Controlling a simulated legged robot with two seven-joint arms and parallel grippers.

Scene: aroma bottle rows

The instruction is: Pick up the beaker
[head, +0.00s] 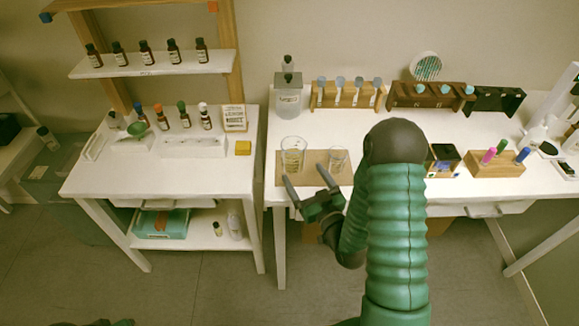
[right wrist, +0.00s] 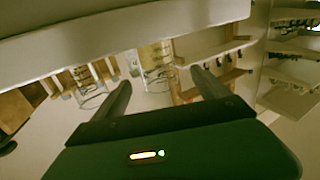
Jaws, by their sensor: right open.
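Two clear glass beakers stand on a brown mat (head: 312,181) near the front edge of the right bench. The larger beaker (head: 292,155) is at the left and the smaller beaker (head: 339,160) at the right. My right gripper (head: 305,174) is open and empty at the mat's front edge, its fingers pointing toward the beakers. In the right wrist view, the larger beaker (right wrist: 157,68) shows beyond the gap between the open fingers (right wrist: 161,86), and the smaller one (right wrist: 92,92) is left of them.
Behind the beakers are a clear bottle (head: 288,97) and a wooden tube rack (head: 346,96). A black box (head: 443,158) and a wooden marker block (head: 494,163) stand to the right. The left table (head: 110,178) holds several small bottles, with a gap between the tables.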

